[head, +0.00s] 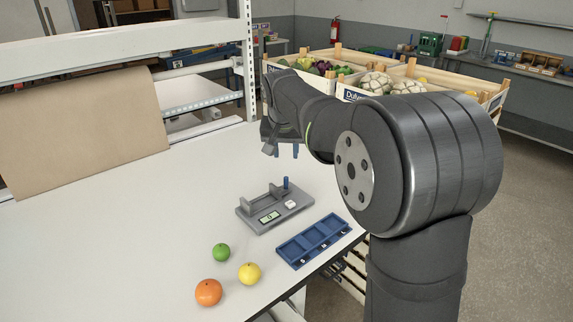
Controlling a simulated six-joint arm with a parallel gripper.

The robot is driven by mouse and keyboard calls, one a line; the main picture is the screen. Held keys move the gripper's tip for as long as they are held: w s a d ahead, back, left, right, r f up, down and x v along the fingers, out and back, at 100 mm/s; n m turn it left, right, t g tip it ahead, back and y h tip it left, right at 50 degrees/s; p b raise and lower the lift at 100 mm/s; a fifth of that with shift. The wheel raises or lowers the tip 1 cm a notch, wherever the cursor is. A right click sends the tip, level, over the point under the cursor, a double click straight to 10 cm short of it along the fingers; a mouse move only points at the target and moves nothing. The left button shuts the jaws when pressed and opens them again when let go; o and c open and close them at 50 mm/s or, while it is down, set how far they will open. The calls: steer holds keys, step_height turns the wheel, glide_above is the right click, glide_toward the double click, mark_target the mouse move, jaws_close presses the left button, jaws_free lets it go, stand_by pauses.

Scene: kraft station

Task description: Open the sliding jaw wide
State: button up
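A grey measuring device (262,224) sits on the white table, with a small display (269,217) and a white button (291,204). Two upright grey jaws stand on it, a left one (248,206) and a right one (277,191), with a gap between them. A blue peg (286,183) stands upright at the right jaw, seemingly the handle of the sliding jaw. My gripper (286,150) is above the peg in the picture, apart from it. Its two blue fingertips point down, spread apart with nothing between them.
A blue tray (280,247) with three compartments lies near the table's front right edge. A green fruit (221,253), a yellow one (249,273) and an orange one (208,292) lie in front. The white table (130,220) is clear left of the device.

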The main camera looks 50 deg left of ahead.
mark_target(286, 177)
steer(key=shift+v, duration=2.05)
steer(key=x, duration=1.7)
steer(key=shift+f, duration=0.2)
steer(key=shift+s+a, duration=0.1)
steer(key=shift+s, duration=0.1)
